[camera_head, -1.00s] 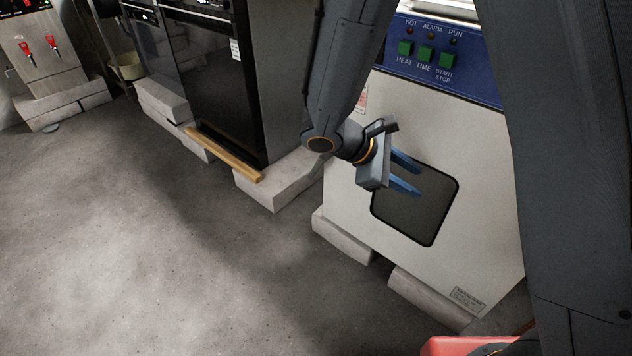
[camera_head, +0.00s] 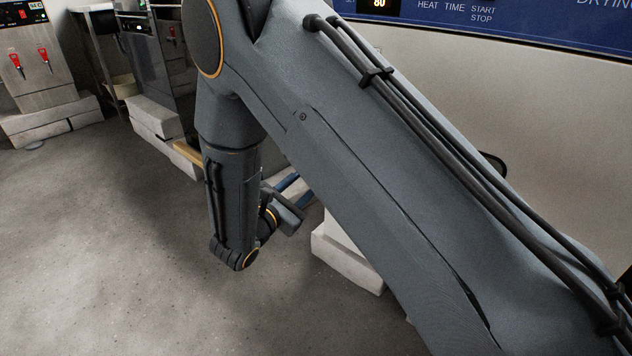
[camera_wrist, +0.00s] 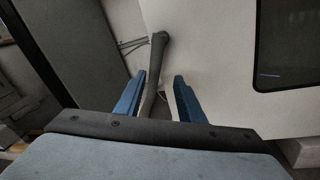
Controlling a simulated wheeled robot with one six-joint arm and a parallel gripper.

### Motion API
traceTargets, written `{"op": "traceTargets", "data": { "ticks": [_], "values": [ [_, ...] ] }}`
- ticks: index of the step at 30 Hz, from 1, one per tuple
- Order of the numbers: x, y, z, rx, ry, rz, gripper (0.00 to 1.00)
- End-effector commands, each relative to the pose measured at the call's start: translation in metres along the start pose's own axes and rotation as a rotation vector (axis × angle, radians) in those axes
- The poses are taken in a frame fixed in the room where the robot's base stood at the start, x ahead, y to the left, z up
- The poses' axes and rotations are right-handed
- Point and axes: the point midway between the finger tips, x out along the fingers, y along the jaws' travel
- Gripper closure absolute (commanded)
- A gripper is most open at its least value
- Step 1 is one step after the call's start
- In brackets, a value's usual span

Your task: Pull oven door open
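The drying oven's pale front (camera_head: 440,95) fills the right of the head view, with much of it behind my arm. In the wrist view the pale oven door (camera_wrist: 215,60) has a dark window (camera_wrist: 285,50) at the right. A dark bar-like handle (camera_wrist: 158,55) stands out near the door's left edge. My gripper (camera_wrist: 158,85) is open, with its blue fingers apart on either side of the handle's line. The handle looks closer to the left finger; I cannot tell whether they touch. In the head view my gripper (camera_head: 293,186) is partly hidden behind my arm.
A pale block (camera_head: 345,258) supports the oven near the floor. Another appliance (camera_head: 150,45) on pale blocks stands at the back left, with a wooden strip (camera_head: 187,158) by it. The grey floor (camera_head: 100,250) at left is clear.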

Motion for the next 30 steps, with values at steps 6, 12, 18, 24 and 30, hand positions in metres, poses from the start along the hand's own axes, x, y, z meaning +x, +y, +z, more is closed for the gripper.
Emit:
{"op": "traceTargets", "data": {
  "ticks": [6,12,18,24,30],
  "values": [
    [0.006,0.008,-0.012,-0.002,-0.006,0.037,0.64],
    [0.036,0.008,-0.012,0.000,-0.006,0.033,0.64],
    [0.063,0.009,-0.011,-0.001,-0.005,0.033,0.64],
    [0.074,0.010,-0.010,-0.003,-0.005,0.034,0.64],
    [0.075,0.010,-0.010,-0.003,-0.005,0.035,0.64]
  ]
}}
